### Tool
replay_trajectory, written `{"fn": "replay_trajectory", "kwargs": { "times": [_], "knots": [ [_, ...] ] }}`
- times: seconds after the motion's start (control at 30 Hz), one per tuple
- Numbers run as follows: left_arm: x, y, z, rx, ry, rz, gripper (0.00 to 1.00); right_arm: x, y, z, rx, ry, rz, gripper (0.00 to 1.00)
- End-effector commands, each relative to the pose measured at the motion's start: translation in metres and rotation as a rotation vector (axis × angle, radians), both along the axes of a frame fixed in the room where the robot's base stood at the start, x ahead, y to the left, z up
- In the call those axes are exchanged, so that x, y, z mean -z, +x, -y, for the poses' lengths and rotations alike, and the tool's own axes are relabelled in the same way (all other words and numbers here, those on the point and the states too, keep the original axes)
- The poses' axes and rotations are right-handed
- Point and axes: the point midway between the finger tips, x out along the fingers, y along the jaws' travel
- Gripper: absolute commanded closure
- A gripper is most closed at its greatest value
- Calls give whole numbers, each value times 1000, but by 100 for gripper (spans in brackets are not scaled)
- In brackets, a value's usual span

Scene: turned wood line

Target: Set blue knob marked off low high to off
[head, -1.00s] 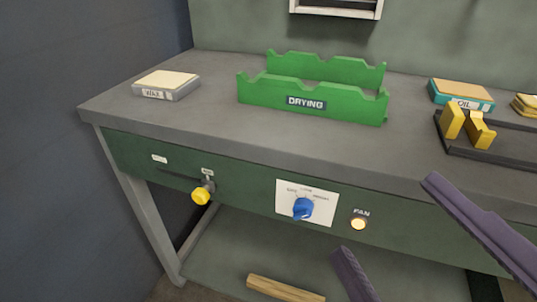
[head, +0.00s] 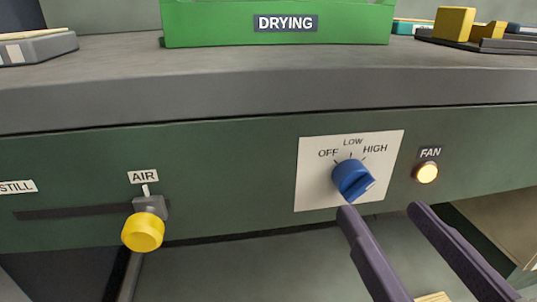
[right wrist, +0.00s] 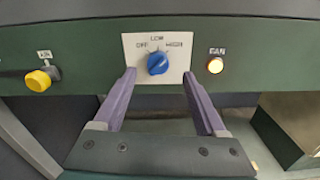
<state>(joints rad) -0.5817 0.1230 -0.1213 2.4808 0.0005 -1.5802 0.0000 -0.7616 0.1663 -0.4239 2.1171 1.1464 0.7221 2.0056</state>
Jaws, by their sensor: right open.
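The blue knob (head: 352,180) sits on a white plate (head: 312,186) marked OFF, LOW and HIGH, on the green front panel. Its raised grip slants from lower left to upper right, in line with the HIGH side; no pointer mark is clear. My right gripper (head: 381,209) is open and empty, its fingertips just below and to the right of the knob in the head view. In the right wrist view the knob (right wrist: 157,63) shows between the two open fingers (right wrist: 158,74), apart from both. My left gripper is not in view.
A lit FAN lamp (head: 426,173) is right of the plate. A yellow slider knob (head: 143,232) stands at AIR on a slot running left toward STILL. The bench edge (head: 230,98) overhangs the panel; a green DRYING rack (head: 215,25) is above.

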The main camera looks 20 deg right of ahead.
Motion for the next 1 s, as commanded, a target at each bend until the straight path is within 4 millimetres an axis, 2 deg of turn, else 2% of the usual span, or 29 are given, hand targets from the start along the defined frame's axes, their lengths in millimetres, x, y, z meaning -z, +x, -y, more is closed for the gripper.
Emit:
{"fn": "replay_trajectory", "kwargs": {
  "times": [0.1,0.3,0.67,1.0],
  "knots": [
    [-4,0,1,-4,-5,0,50,-2,23,6,2,-1,4,26],
    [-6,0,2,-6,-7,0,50,-1,46,11,-1,-1,1,26],
    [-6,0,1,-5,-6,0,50,0,52,12,-2,-2,0,27],
    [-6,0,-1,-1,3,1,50,0,51,12,-2,-2,0,66]
  ]
}}
